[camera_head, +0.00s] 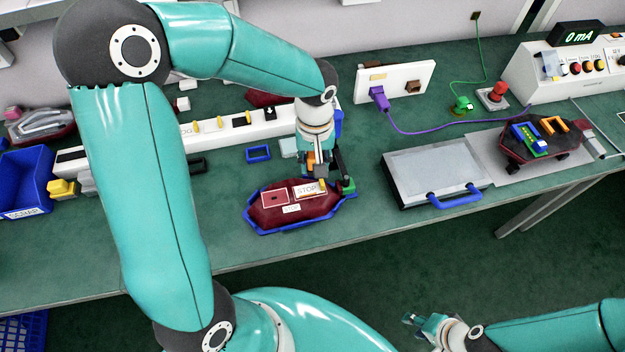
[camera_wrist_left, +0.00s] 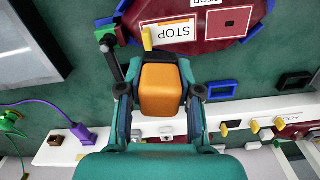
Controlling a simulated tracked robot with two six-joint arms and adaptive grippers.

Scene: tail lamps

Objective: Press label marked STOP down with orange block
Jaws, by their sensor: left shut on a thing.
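A dark red tail lamp (camera_head: 265,214) lies in a blue cradle (camera_head: 298,229) near the table's front edge. A white label marked STOP (camera_head: 308,189) lies on the lamp; it also shows in the left wrist view (camera_wrist_left: 180,31). A yellow tab (camera_wrist_left: 147,38) is at the label's edge. My left gripper (camera_head: 318,170) is shut on the orange block (camera_wrist_left: 162,88), just behind the label. In the wrist view the block shows a gap to the label; its height above the lamp is unclear. My right gripper (camera_head: 424,324) is low in front of the table, its jaws too small to judge.
A green post (camera_head: 347,186) stands at the cradle's right corner. A grey case with a blue handle (camera_head: 437,174) is to the right. A white strip with yellow parts (camera_head: 228,128) runs behind. A blue bin (camera_head: 22,180) is far left. The table left of the cradle is clear.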

